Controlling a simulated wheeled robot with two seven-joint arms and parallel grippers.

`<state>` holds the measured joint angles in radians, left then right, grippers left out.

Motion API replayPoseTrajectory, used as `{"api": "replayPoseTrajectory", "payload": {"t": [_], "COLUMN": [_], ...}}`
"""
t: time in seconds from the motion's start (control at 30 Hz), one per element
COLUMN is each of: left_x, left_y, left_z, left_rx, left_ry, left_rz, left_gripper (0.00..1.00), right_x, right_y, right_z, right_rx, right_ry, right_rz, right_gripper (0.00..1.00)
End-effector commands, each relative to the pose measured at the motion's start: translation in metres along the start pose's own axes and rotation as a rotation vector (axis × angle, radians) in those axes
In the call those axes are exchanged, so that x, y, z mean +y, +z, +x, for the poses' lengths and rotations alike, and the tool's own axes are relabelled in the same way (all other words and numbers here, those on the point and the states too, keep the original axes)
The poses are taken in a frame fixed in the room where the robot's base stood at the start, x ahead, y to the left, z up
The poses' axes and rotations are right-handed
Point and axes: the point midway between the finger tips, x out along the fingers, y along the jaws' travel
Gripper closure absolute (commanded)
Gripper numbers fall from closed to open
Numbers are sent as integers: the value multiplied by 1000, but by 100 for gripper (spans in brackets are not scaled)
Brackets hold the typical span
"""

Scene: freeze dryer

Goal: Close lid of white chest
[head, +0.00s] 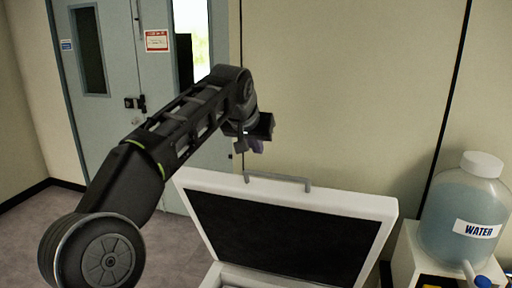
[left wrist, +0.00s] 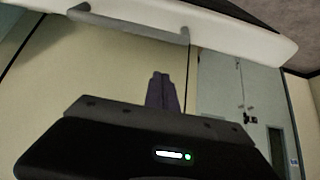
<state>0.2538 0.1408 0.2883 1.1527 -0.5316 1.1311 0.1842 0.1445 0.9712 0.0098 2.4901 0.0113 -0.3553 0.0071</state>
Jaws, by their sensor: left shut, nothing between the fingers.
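The white chest (head: 227,273) stands low at the bottom centre of the head view, its lower part cut off by the frame. Its lid (head: 388,207) is open and raised, with the dark inner panel facing me and a grey handle (head: 278,179) on its top edge. My left gripper (head: 250,146) is shut and empty, above and behind the upper left corner of the lid, apart from it. In the left wrist view the shut fingers (left wrist: 161,92) show below the lid's white edge (left wrist: 235,40) and the handle (left wrist: 130,26). My right gripper is not in view.
A large water bottle (head: 462,212) stands on a white stand (head: 408,262) right of the chest. Grey double doors (head: 100,60) and a beige wall (head: 340,80) are behind. The floor (head: 180,245) left of the chest is clear.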

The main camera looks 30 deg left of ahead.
Motion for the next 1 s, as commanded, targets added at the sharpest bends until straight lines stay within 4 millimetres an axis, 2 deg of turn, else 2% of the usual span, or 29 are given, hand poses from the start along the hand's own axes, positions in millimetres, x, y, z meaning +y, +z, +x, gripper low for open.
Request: {"api": "replayPoseTrajectory", "payload": {"t": [0.4,0.53,0.7,1.0], "left_x": [0,-1,-1,0], "left_y": [1,20,34,38], "left_z": [80,71,66,65], "left_rx": [-3,0,-1,0], "left_ry": [0,-2,-1,0], "left_rz": [0,0,0,0], "left_gripper": [100,100,100,100], "right_x": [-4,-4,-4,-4], "right_y": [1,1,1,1], "right_z": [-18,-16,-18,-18], "right_rx": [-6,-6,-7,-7], "right_ry": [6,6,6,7], "right_rz": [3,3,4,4], "right_gripper": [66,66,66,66]}}
